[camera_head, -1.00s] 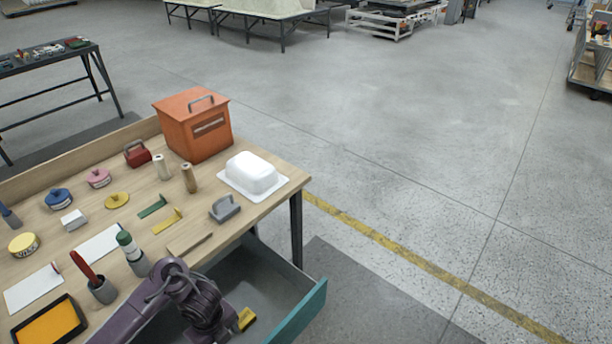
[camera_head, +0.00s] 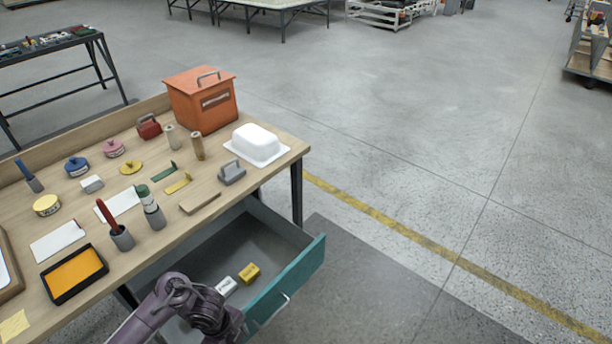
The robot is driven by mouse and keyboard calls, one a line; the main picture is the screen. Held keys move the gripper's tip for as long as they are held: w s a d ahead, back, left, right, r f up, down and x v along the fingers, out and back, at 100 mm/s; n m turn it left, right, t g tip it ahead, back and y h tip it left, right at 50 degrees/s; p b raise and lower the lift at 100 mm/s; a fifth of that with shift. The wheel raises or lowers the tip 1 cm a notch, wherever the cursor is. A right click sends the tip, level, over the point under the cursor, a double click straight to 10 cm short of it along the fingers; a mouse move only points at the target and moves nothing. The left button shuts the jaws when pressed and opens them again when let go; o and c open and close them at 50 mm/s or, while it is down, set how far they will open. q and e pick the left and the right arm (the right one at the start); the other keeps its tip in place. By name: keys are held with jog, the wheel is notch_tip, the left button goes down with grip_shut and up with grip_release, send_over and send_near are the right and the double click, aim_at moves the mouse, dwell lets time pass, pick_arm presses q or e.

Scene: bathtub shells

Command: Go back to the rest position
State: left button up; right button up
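One of my arms, purple-grey, comes in at the bottom of the head view, over the near left part of the open drawer (camera_head: 283,270). Its gripper is not visible; the frame's lower edge cuts the arm off. My other arm and gripper are out of view.
The wooden workbench (camera_head: 215,185) holds an orange box (camera_head: 201,98), a white lidded dish (camera_head: 257,144), a grey handled tool (camera_head: 232,172) and an orange tray (camera_head: 75,273). The teal drawer sticks out at the front. Open floor lies to the right.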

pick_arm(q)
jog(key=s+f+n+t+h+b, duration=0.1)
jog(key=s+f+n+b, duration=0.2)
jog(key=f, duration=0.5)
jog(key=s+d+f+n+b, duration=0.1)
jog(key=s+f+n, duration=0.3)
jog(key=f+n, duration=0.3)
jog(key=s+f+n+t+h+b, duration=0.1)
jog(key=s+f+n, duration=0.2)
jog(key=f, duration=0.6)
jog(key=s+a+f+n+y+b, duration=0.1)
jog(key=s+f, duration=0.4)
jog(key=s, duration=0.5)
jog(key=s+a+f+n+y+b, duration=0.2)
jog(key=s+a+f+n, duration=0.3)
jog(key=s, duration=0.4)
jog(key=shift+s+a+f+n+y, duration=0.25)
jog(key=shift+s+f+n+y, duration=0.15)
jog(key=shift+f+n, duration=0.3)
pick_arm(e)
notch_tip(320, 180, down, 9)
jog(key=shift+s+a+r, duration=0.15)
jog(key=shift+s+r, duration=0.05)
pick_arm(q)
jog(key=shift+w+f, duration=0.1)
